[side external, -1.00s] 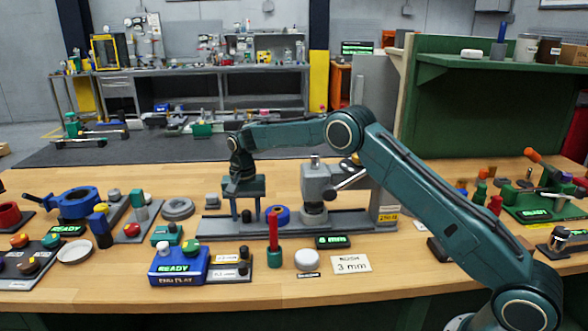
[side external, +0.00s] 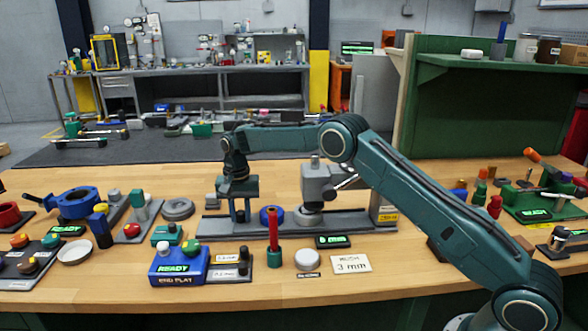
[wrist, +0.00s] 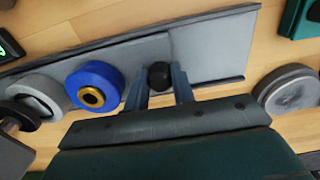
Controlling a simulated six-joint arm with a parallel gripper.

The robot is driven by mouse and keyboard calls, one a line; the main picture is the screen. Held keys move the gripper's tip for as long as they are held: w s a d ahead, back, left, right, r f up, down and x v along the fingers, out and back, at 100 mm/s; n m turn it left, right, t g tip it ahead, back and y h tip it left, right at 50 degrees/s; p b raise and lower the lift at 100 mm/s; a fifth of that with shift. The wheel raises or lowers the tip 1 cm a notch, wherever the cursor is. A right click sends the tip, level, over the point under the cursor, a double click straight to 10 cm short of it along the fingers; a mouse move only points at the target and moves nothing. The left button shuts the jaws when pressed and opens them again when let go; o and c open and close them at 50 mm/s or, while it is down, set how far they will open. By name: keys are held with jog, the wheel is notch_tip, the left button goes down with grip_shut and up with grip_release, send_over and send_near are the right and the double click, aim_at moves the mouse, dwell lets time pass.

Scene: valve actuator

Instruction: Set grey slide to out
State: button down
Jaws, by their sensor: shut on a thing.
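The grey slide (wrist: 125,60) is a flat plate in a long grey track (wrist: 215,48), with a black knob (wrist: 160,76) near its end. It carries a blue ring (wrist: 95,86) with a brass centre and a light grey ring (wrist: 36,97). My gripper (wrist: 160,88) is shut on the black knob, with a finger on either side. In the side external view my gripper (side external: 240,213) is low over the left part of the track, and the blue ring (side external: 271,214) is just right of it. The knob is mostly hidden there by my fingers.
A grey press-like block (side external: 317,184) with a lever stands over the track on the right. A grey round part (side external: 177,208) lies left of the track.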

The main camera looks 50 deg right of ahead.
jog(key=shift+w+a+r, duration=0.1)
jog(key=shift+w+a, duration=1.6)
jog(key=shift+w, duration=0.3)
jog(key=c, duration=1.2)
grip_release()
jog(key=shift+o, duration=0.2)
jog(key=shift+a, duration=0.1)
jog(key=shift+s, duration=0.25)
